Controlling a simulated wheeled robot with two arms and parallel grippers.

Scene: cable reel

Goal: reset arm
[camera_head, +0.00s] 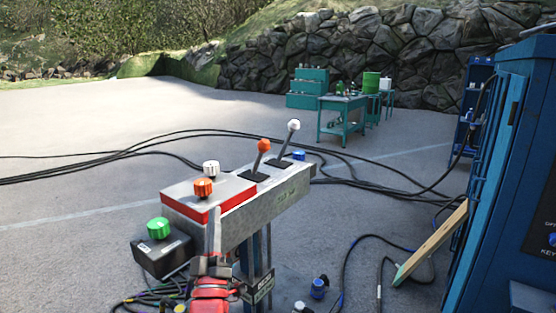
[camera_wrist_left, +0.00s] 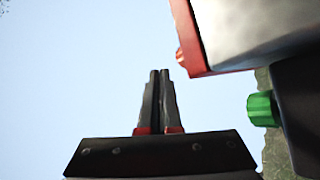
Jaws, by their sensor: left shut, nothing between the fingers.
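My left gripper (camera_head: 214,228) is at the bottom middle of the head view, pointing up in front of the control box (camera_head: 272,205). Its fingers are shut with nothing between them, as the left wrist view also shows (camera_wrist_left: 159,75). I cannot tell from the views whether it touches the box. The box has a red-edged panel with an orange knob (camera_head: 203,188) and a white knob (camera_head: 211,168). An orange-topped lever (camera_head: 263,146) and a white-topped lever (camera_head: 293,126) stand behind them. A green knob (camera_head: 158,228) sits on a dark side box (camera_head: 161,253). My right gripper is not visible.
A blue cabinet (camera_head: 487,190) stands at the right, with a wooden plank (camera_head: 432,243) leaning by it. Black cables (camera_head: 110,155) lie across the ground. A teal table (camera_head: 341,104) stands far back before a stone wall (camera_head: 330,52). The left ground is mostly open.

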